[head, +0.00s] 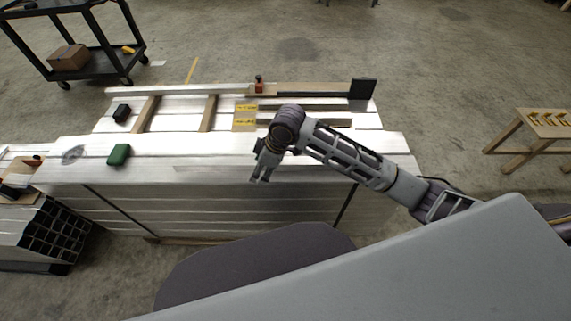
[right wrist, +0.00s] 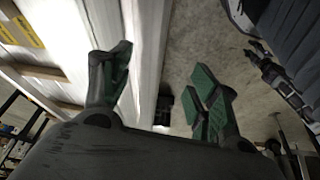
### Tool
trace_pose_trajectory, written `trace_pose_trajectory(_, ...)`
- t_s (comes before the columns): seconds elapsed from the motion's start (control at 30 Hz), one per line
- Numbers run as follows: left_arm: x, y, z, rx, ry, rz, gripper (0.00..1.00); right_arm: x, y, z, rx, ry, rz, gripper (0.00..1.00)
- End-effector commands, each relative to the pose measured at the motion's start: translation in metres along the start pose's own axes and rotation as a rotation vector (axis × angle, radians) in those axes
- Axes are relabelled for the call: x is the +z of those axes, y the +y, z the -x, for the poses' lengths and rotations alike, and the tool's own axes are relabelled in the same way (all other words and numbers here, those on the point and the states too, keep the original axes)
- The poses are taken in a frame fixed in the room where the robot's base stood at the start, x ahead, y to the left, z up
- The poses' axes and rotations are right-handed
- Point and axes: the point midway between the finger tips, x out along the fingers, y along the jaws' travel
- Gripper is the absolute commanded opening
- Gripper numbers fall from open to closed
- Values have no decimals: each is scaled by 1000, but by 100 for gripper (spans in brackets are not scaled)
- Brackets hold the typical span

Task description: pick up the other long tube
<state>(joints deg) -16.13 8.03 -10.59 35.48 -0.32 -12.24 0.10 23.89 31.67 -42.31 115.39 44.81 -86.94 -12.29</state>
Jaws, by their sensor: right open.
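Long pale aluminium tubes (head: 225,147) lie side by side on top of a strapped stack in the head view. A thin grey strip (head: 210,168) runs along the stack's front edge; I cannot tell whether it is a separate tube. My right gripper (head: 262,172) points down over this front edge, open and empty. In the right wrist view its green-padded fingers (right wrist: 165,85) are spread wide, with a bright long metal face (right wrist: 146,45) and the floor seen between them. No contact shows. I cannot tell which tube is the other one. My left gripper is out of view.
A green block (head: 119,154) and a dark block (head: 122,112) sit on the stack's left part. Yellow labels (head: 245,113), a small red-orange item (head: 259,85) and an upright black plate (head: 363,88) are farther back. A black cart (head: 100,62) and wooden bench (head: 523,125) stand apart.

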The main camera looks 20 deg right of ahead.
Motion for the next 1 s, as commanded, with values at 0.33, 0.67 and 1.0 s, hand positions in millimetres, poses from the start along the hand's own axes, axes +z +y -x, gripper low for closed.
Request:
trace_pose_trajectory(0.33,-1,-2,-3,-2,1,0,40,6,27,21,-19,-86,105,61)
trace_pose_trajectory(0.67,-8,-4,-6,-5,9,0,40,22,58,48,-37,-172,155,61)
trace_pose_trajectory(1.0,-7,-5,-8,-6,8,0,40,39,87,79,-57,-239,166,61)
